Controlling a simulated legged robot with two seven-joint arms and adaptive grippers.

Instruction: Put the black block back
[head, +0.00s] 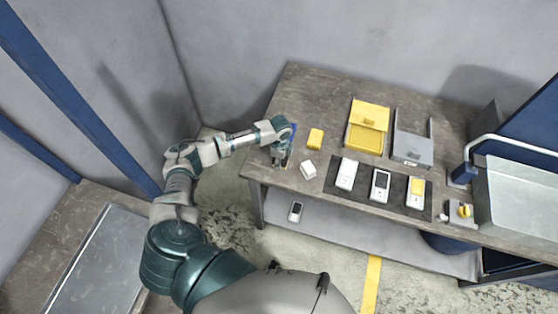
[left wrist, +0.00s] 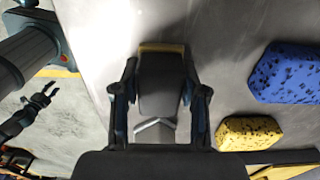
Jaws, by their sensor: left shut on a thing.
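In the left wrist view, the black block (left wrist: 158,92) is a dark piece between the two fingers of my left gripper (left wrist: 160,105). The gripper is shut on it, and a thin tan-yellow edge shows at its far end. In the head view, my left gripper (head: 281,157) is low over the left end of the workbench (head: 340,90). The block is mostly hidden there by the gripper, and I cannot tell whether it touches the bench. My right gripper cannot be made out with certainty; a small dark claw-like part shows at the left of the wrist view.
A blue block (left wrist: 287,73) and a yellow block (head: 315,138) lie close to the gripper, with a white block (head: 308,170) nearer the front edge. Three handheld devices lie on a dark mat (head: 364,193). A yellow box (head: 366,137) and grey tray (head: 413,148) stand behind.

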